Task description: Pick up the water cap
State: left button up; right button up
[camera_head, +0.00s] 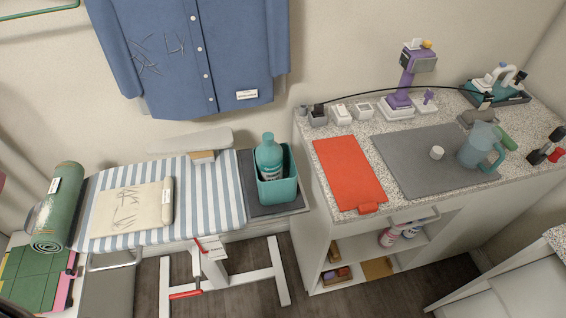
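A small white cylindrical piece that looks like the water cap (437,152) sits on the grey mat (415,178) on the speckled counter. A translucent blue jug with a teal handle (478,147) stands just to the right of it, apart from it. Neither of my grippers shows in the head view. Nothing visible is touching the white piece.
A red mat (348,170) lies left of the grey mat. A purple device (405,80), small containers and a black cable line the counter's back. A green item (503,137) lies behind the jug. A teal bin (278,190) holding a bottle stands on the ironing board at left.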

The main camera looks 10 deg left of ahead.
aim_at(437, 152)
jog(key=l+z, duration=0.25)
jog(key=z, duration=0.2)
jog(key=l+z, duration=0.4)
jog(key=j, duration=0.1)
